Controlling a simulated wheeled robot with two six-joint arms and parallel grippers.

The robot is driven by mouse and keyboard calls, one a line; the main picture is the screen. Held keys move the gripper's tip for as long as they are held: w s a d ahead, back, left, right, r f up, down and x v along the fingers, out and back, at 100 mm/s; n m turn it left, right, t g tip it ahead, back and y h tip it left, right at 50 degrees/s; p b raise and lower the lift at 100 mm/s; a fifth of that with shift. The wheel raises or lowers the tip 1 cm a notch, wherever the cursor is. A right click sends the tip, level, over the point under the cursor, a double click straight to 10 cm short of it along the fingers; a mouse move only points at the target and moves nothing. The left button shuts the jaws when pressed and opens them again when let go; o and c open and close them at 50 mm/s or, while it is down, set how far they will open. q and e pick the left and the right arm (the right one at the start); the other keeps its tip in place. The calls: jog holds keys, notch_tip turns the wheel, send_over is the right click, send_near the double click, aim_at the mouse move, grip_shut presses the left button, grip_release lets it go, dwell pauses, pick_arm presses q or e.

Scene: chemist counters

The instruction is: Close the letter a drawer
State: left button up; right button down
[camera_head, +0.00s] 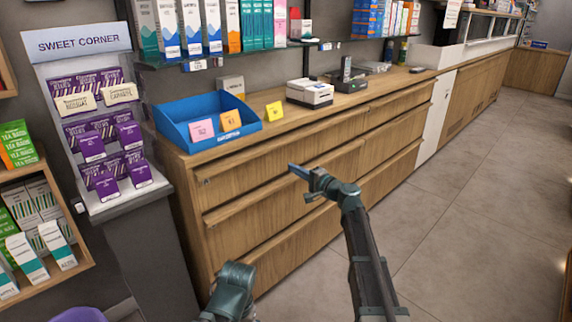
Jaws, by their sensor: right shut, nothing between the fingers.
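A wooden counter (262,108) has drawer fronts in two columns. The top left drawer (250,178) has a small mark near its left end, too small to read as a letter. The middle left drawer (250,213) and lower left drawer (262,258) are below it. No drawer stands clearly far out; I cannot tell whether one is slightly open. My right gripper (293,169) is shut and empty, its tip pointing left in front of the top left drawer; I cannot tell if it touches. Part of my left arm shows at the bottom, without visible fingers.
A blue tray (188,113) with price cards and a white device (310,94) stand on the countertop. A dark sweets stand (145,235) is close to the counter's left end. The tiled floor (480,215) on the right is clear.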

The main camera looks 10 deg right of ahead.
jog(key=v, duration=0.7)
jog(key=s+a+f+n+g+h, duration=0.1)
jog(key=s+a+f+n+g, duration=0.85)
jog(key=s+a+f, duration=0.65)
jog(key=s+d+f+n+g+h, duration=0.1)
jog(key=s+f+n+g+h, duration=0.15)
jog(key=s, duration=0.45)
jog(key=s+d+f+n+g+h, duration=0.1)
jog(key=s+h, duration=0.3)
jog(key=s, duration=0.2)
jog(key=s+d+f+n+g+h, duration=0.1)
jog(key=s+f+n+g+h, duration=0.1)
jog(key=s+h, duration=0.35)
notch_tip(320, 180, up, 33)
jog(key=s+y+p, duration=0.1)
jog(key=s+p, duration=0.1)
jog(key=p, duration=3.1)
